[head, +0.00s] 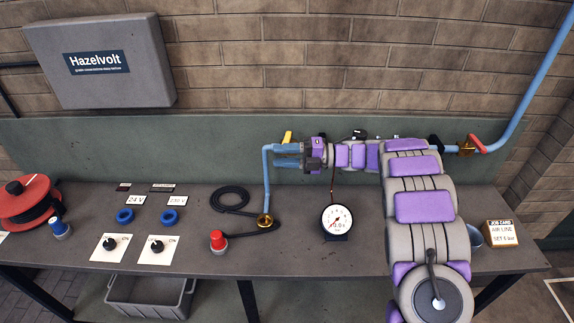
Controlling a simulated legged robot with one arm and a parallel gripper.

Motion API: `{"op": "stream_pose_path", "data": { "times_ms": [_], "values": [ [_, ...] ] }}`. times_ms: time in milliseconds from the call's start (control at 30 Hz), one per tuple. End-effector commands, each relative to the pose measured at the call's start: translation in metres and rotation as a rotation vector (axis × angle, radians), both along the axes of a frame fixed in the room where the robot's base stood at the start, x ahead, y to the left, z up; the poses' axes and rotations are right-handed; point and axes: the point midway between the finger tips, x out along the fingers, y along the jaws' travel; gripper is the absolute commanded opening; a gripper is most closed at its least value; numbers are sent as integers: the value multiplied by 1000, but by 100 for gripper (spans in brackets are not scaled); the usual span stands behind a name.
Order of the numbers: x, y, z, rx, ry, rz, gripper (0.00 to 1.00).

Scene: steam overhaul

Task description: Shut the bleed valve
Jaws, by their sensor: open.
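A valve with a yellow lever (288,137) sits on the blue pipework at the back of the bench, its lever tilted up. A second valve with a red lever (477,144) is on the pipe at the right. No readable label tells which one is the bleed valve. My gripper (308,155) points left, open, right beside the blue fitting below the yellow lever. I cannot tell whether the jaws touch it. My arm and gripper hide the pipe between the two valves.
A round pressure gauge (337,220) stands on the bench (300,258) in front of my gripper. A brass fitting (264,220), a black hose (231,199) and a red knob (218,241) lie left of it. A job card (502,233) stands at the right.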

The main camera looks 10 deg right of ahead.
Motion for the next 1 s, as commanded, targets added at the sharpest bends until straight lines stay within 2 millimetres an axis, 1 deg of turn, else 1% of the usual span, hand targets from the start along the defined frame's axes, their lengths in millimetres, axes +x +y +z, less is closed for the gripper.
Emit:
{"op": "stream_pose_path", "data": {
  "times_ms": [33,200,333,500,767,833,900,967,1000],
  "values": [
    [-7,0,1,-3,2,-1,40],
    [-27,-2,2,0,3,0,40],
    [-37,-2,3,-1,0,0,40],
    [-44,-2,3,-2,2,-1,40],
    [-44,-2,3,-1,1,0,40],
    [-43,-2,3,-3,1,-4,34],
    [-37,-1,4,-15,4,-25,27],
    [-25,-2,5,-40,9,-69,21],
    [-14,-2,6,-59,15,-111,17]
  ]
}}
